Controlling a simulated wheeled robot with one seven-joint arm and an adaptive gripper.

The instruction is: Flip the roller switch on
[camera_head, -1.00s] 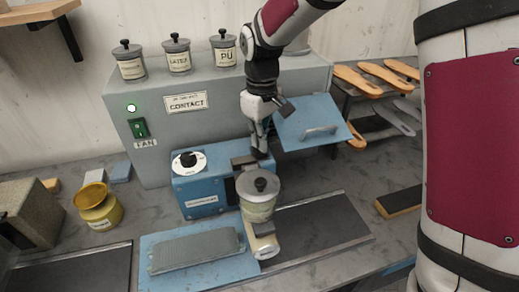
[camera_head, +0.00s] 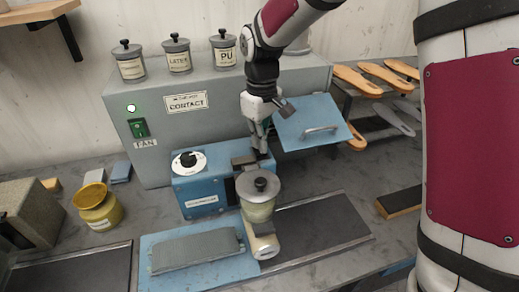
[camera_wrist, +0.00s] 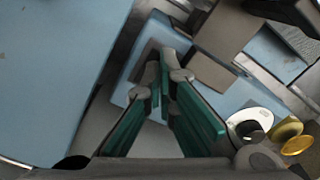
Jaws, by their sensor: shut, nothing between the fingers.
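The blue roller machine (camera_head: 207,197) stands on the bench against the grey cabinet. A white dial with a black knob (camera_head: 188,160) is on its top left; the dial also shows in the wrist view (camera_wrist: 249,121). A pale roller (camera_head: 263,247) sticks out at its front, below a lidded jar (camera_head: 259,205). I cannot make out a separate roller switch; a dark bracket (camera_head: 243,160) sits at the machine's top right. My gripper (camera_head: 261,155) is shut and empty, pointing down just behind the jar beside that bracket. Its green-padded fingers show in the wrist view (camera_wrist: 165,75).
A blue panel with a handle (camera_head: 312,122) is close right of my gripper. A yellow pot (camera_head: 99,207) stands left. A grey block (camera_head: 197,249) lies on a blue mat (camera_head: 150,281) in front.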

